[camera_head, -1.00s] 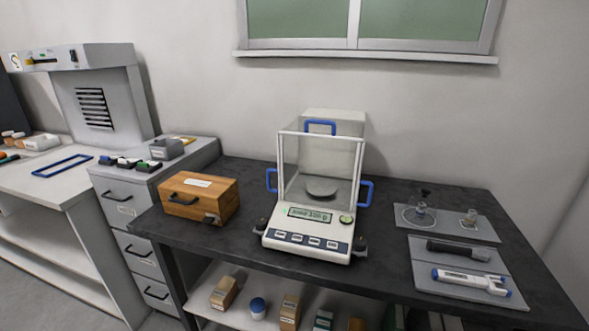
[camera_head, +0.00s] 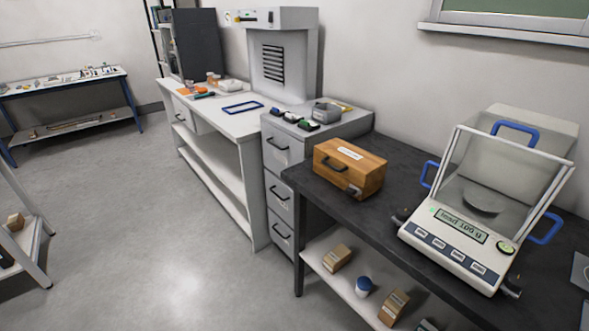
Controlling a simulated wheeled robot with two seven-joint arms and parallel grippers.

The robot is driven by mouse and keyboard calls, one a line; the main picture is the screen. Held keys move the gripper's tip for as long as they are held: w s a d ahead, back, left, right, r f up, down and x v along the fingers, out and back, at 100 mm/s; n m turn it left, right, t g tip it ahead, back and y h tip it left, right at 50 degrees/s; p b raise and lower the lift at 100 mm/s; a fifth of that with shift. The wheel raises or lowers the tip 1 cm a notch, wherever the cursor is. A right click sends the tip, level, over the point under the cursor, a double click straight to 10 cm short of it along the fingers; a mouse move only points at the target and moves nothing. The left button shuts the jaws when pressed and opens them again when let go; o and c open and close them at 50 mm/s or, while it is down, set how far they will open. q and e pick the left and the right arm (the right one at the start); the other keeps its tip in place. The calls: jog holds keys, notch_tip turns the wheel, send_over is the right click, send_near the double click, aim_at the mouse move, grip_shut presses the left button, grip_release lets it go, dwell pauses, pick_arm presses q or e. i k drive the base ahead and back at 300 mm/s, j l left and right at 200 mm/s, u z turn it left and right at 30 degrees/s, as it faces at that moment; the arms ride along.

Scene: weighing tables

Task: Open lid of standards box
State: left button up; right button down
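The standards box appears to be the wooden box (camera_head: 348,168) with a white label on its lid, in the head view right of centre. It sits on the left end of the dark weighing table (camera_head: 385,212). Its lid is shut. A dark handle shows on its left front face and a metal latch near its right front corner. Neither of my grippers is in view.
An analytical balance (camera_head: 462,250) with blue handles stands right of the box. A grey drawer cabinet (camera_head: 283,150) adjoins the table on the left, with a white bench (camera_head: 225,124) beyond. Boxes and a blue-capped jar (camera_head: 363,287) sit on the lower shelf. Open floor lies left.

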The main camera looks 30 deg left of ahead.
aim_at(362, 167)
jog(key=u, duration=0.45)
jog(key=z, duration=1.25)
jog(key=j+u, duration=0.15)
jog(key=u, duration=0.2)
jog(key=j+u, duration=0.3)
jog(key=u, duration=0.35)
